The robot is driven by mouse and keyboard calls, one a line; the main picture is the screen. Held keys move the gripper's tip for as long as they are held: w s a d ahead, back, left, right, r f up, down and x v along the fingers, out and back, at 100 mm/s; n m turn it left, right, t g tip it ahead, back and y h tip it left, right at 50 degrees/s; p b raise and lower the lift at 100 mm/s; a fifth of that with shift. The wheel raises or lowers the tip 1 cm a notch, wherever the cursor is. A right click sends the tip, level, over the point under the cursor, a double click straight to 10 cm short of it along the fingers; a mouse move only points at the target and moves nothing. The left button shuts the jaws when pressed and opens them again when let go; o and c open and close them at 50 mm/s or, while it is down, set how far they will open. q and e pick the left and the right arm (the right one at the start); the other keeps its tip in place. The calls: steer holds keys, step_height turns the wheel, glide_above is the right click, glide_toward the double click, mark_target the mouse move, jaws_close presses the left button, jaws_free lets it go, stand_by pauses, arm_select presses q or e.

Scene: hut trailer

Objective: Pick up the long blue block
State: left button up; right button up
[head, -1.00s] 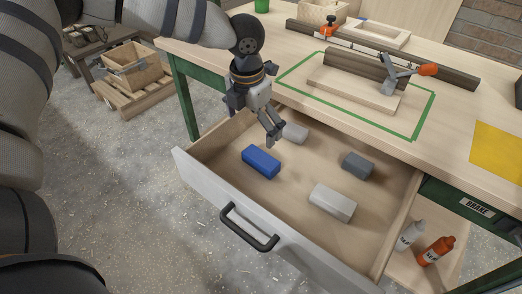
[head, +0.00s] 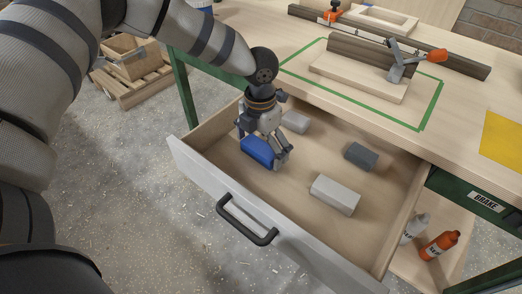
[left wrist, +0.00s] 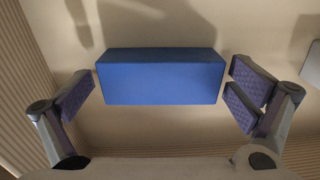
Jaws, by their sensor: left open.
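The long blue block (head: 257,151) lies in the open drawer, near its left end. It also shows in the left wrist view (left wrist: 160,78), lying lengthwise across the picture between the fingers. My left gripper (head: 262,150) is down in the drawer over the block. In the left wrist view the gripper (left wrist: 160,95) is open, with one finger pad beyond each end of the block. A small gap shows at each end. In the head view the gripper hides part of the block. My right gripper is not in view.
The drawer (head: 205,185) also holds a light grey block (head: 334,194), a dark grey block (head: 361,156) and another pale block (head: 295,122) behind the gripper. The drawer walls stand close at left. The bench top (head: 455,115) overhangs the back.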

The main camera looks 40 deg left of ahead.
arm_select(q)
steer(key=shift+r, duration=0.1)
steer(key=c, duration=1.1)
steer(key=shift+r, duration=0.1)
